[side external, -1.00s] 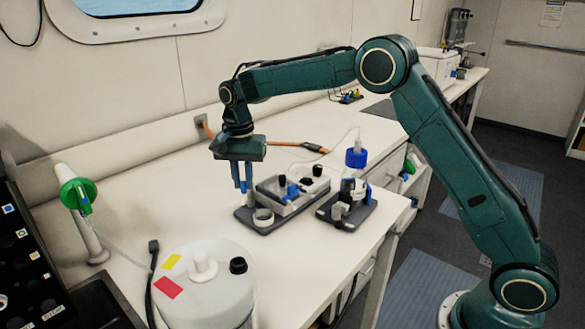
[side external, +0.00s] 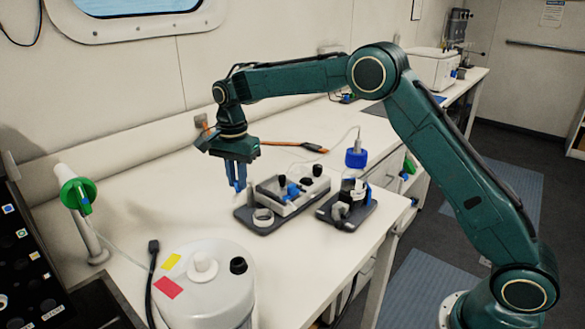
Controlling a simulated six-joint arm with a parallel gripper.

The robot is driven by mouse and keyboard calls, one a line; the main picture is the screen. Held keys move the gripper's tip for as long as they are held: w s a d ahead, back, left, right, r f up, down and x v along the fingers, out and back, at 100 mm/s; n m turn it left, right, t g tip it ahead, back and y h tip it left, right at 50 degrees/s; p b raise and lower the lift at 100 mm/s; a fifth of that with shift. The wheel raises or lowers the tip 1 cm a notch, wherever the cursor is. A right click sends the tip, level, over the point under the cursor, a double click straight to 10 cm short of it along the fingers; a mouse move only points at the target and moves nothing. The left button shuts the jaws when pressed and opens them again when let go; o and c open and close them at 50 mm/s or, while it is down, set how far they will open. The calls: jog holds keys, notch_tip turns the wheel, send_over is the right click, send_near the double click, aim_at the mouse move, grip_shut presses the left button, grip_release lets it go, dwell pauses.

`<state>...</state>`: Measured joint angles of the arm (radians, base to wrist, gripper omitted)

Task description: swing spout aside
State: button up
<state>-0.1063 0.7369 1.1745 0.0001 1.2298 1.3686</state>
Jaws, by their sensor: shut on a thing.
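My gripper (side external: 239,184) hangs with its blue fingers pointing down over the left end of a dark tray (side external: 246,214). Its fingers are closed on a small part that they mostly hide; it looks to be the spout. A pale upright piece (side external: 251,194) stands right beside the fingers. A white ring-shaped holder (side external: 263,218) sits on the tray just in front and to the right. A grey box with blue and black fittings (side external: 295,196) lies on the same tray, to the right of the fingers.
An orange-handled tool (side external: 300,145) lies behind. The bench between is clear.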

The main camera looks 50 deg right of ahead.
jog(key=shift+w, duration=0.1)
dwell(0.3)
jog(key=shift+w+a+m, duration=0.1)
jog(key=shift+w+m, duration=0.15)
jog(key=shift+m, duration=0.45)
jog(key=shift+w+m, duration=0.25)
jog(key=shift+m, duration=0.45)
jog(key=shift+w+m, duration=0.35)
jog(key=shift+m, duration=0.35)
jog(key=shift+w+m, duration=0.3)
jog(key=shift+m, duration=0.4)
jog(key=o, duration=0.6)
jog(key=shift+r, duration=0.1)
